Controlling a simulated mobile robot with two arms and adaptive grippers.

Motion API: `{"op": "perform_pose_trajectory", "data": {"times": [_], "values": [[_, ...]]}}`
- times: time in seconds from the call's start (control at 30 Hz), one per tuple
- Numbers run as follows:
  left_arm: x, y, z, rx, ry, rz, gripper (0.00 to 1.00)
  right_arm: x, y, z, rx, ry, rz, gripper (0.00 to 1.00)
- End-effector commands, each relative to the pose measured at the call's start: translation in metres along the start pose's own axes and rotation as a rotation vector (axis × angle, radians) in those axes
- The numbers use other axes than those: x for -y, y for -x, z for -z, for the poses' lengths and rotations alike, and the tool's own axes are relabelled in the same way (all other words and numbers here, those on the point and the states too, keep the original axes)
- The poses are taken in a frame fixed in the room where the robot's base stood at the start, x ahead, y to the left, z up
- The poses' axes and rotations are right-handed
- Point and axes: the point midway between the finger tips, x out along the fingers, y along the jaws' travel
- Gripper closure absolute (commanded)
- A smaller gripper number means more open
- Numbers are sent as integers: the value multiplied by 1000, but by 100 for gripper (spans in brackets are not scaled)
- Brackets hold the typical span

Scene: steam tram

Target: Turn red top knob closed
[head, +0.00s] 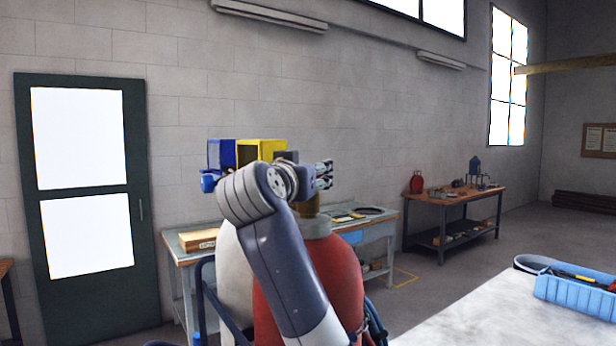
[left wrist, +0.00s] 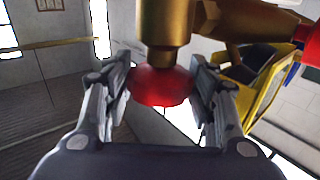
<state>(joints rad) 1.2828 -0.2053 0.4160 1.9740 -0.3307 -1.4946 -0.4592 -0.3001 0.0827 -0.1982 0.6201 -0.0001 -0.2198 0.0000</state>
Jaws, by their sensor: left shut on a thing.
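In the left wrist view the red knob (left wrist: 160,86) sits at the end of a brass valve body (left wrist: 165,25). My left gripper (left wrist: 160,78) has one finger on each side of the knob and is shut on it. In the head view my left gripper (head: 323,174) is above the red cylinder (head: 345,270), at its brass neck (head: 308,206). The knob is hidden there behind the gripper. My right gripper is not in view.
A pale grey cylinder (head: 233,270) stands left of the red one. A blue frame (head: 221,153) and a yellow frame (head: 261,150) are close by the left gripper. A workbench (head: 183,258) is behind. A blue tray (head: 575,293) rests on a pale table at right.

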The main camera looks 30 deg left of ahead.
Motion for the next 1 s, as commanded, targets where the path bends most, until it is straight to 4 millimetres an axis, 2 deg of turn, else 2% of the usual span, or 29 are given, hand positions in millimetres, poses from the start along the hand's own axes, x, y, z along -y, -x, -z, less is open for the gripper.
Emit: {"op": "perform_pose_trajectory", "data": {"times": [0.4,0.97,1.0], "values": [[2,0,2,-6,0,-200,72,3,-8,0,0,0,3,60],[0,-1,2,-4,2,-234,72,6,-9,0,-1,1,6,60],[0,-1,2,-4,2,-234,46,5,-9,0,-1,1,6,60]]}}
